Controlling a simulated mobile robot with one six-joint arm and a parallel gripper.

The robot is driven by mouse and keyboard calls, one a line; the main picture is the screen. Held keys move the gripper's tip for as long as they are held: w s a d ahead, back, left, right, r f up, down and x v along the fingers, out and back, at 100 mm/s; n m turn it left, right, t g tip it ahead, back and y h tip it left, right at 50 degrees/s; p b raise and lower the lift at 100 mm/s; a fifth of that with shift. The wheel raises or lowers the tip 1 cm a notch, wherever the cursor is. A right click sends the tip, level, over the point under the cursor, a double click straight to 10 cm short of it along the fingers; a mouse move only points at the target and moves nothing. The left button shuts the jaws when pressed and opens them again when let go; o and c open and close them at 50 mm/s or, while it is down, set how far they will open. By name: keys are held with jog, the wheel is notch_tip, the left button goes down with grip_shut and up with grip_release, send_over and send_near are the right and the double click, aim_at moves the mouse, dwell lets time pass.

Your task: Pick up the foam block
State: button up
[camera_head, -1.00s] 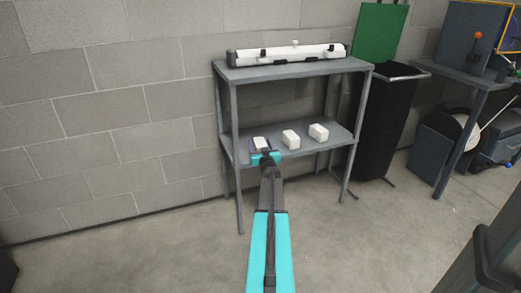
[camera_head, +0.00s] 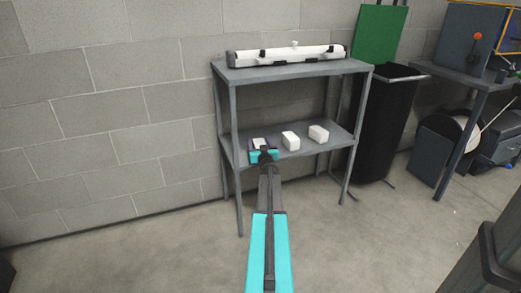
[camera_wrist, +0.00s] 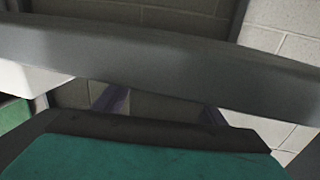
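Three white blocks stand on the lower shelf: a left one (camera_head: 258,142), a middle one (camera_head: 291,141) and a right one (camera_head: 318,134). The frames do not show which is the foam block. My gripper (camera_head: 260,149) is at the left block, in front of it, and hides part of it. In the wrist view the two purple fingertips of my gripper (camera_wrist: 160,104) stand apart, with only grey between them. I cannot tell whether they touch the block.
The grey shelf unit (camera_head: 228,120) has an upper board above my gripper, bearing a long white tube (camera_head: 290,55). A grey bar (camera_wrist: 160,65) crosses the wrist view. A black bin (camera_head: 388,130) stands to the right. Floor in front is clear.

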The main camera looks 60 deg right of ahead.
jog(key=c, duration=1)
jog(key=shift+r, duration=0.2)
jog(key=shift+r+p, duration=1.05)
jog(key=shift+r, duration=0.2)
jog(key=shift+s+a+r+p, duration=0.35)
jog(key=shift+s+a+p, duration=0.45)
jog(key=shift+s, duration=1.8)
jog(key=shift+s+a+r+p, duration=0.4)
jog(key=shift+s+p, duration=0.7)
jog(key=shift+s, duration=1.5)
jog(key=shift+s+a+r+p, duration=0.3)
jog(key=shift+s+a+p, duration=0.5)
jog(key=shift+s, duration=1.8)
jog(key=shift+d, duration=0.2)
